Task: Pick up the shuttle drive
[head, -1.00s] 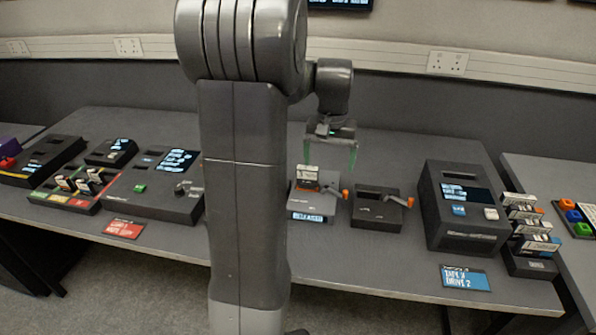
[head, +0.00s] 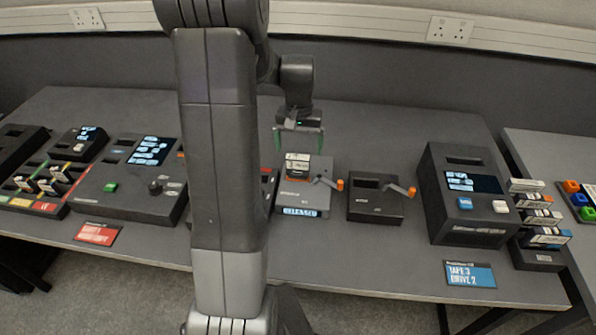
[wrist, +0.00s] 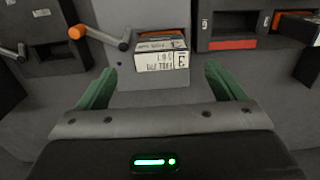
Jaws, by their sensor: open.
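The shuttle drive is probably the block with a white label (head: 297,165), which sits in a grey dock (head: 312,193) with an orange-tipped lever and a lit screen. In the wrist view the drive (wrist: 162,58) shows its label upside down, with an orange strip above it. My gripper (head: 299,142) is open and empty, pointing down over the dock. In the wrist view its two green fingers stand apart to the left and right, with the drive beyond and between them. The fingers do not appear to touch it.
A second dark dock (head: 376,204) with an orange-tipped lever stands just right. A tall dark unit (head: 463,195) and a rack of cartridges (head: 537,258) are farther right. A control box (head: 135,190) stands left. The table behind the docks (head: 375,140) is clear.

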